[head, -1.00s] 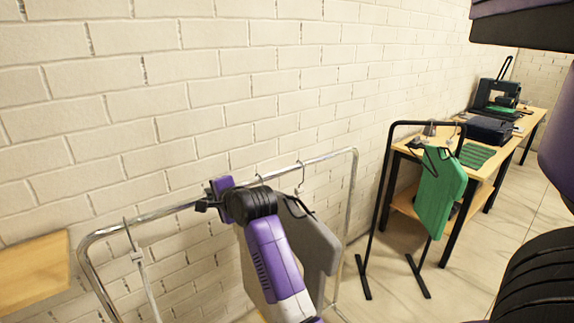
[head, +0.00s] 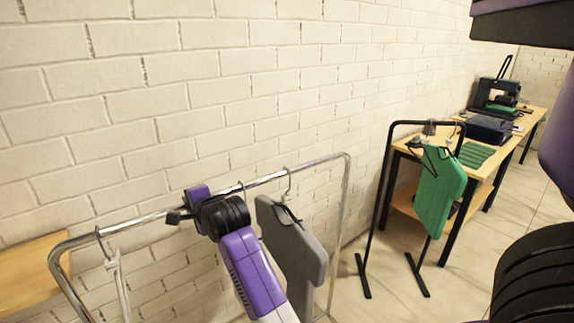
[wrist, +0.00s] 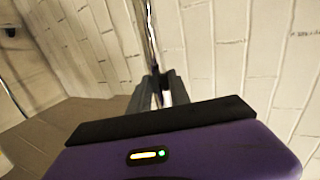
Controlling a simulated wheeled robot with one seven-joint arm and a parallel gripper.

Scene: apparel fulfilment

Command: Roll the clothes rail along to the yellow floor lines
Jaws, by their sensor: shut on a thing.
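The clothes rail (head: 137,221) is a chrome frame standing along the white brick wall in the head view. A grey garment (head: 291,246) hangs near its right end, and an empty hanger (head: 118,276) hangs near its left end. My gripper (head: 180,216) is shut on the rail's top bar, left of the grey garment. In the wrist view my gripper's fingers (wrist: 160,88) close around the chrome bar (wrist: 150,32). The rail's base is out of view. No yellow floor lines show in these frames.
A black stand (head: 384,190) with a green garment (head: 440,193) is to the right of the rail. Behind it, a wooden table (head: 482,172) carries a sewing machine (head: 497,96). A wooden surface (head: 28,270) is at the left edge. Pale tiled floor is open at right.

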